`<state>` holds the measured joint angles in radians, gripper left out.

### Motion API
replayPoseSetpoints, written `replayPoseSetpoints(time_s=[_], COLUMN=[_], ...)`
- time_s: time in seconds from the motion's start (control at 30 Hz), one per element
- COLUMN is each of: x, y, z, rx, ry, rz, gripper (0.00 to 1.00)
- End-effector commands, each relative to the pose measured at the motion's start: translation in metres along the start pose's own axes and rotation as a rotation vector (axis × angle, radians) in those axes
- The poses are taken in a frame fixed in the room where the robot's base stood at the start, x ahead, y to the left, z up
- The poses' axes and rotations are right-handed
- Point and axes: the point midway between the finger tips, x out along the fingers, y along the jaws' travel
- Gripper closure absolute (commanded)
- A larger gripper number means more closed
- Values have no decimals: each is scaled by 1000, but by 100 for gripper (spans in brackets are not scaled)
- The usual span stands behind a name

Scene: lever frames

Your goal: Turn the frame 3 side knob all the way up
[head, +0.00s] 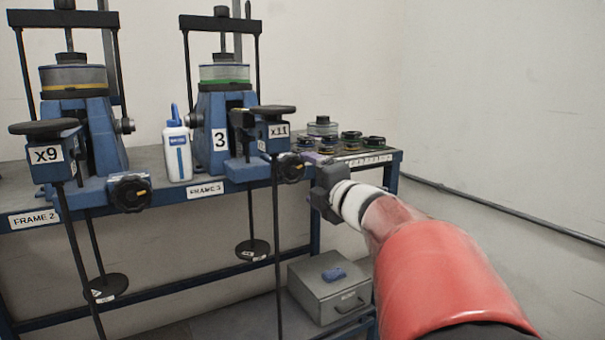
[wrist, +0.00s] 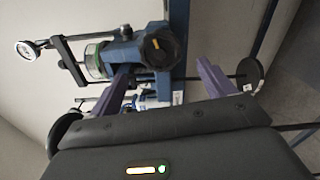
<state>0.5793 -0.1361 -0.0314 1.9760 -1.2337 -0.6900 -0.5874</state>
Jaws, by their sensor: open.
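Frame 3 (head: 219,135) is a blue stand marked 3, with a green-banded canister (head: 225,74) on top. A black round knob with a yellow mark (head: 291,168) sits at its front right, below the x11 block (head: 277,131). In the wrist view, my purple fingers (wrist: 164,67) are open and empty. The yellow-marked knob (wrist: 160,47) shows beyond the gap between them, apparently not touched.
Frame 2 (head: 85,130) stands at left with its x9 block. A white-and-blue bottle (head: 177,150) stands between the frames. Several discs and jars (head: 349,141) lie on the bench's right end. A weight hanger (head: 252,249) hangs below. A grey box (head: 328,290) sits on the shelf.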

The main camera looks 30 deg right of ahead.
Motion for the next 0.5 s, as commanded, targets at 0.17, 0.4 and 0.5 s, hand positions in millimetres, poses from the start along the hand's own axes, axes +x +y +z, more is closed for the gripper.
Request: replayPoseSetpoints(time_s=[0.17,0.4,0.5], x=[22,58,73], y=[-1,0,-1], z=[0,1,0], rx=[2,3,2], ry=[2,1,2], rz=[-2,-1,-1], gripper=[18,18,18])
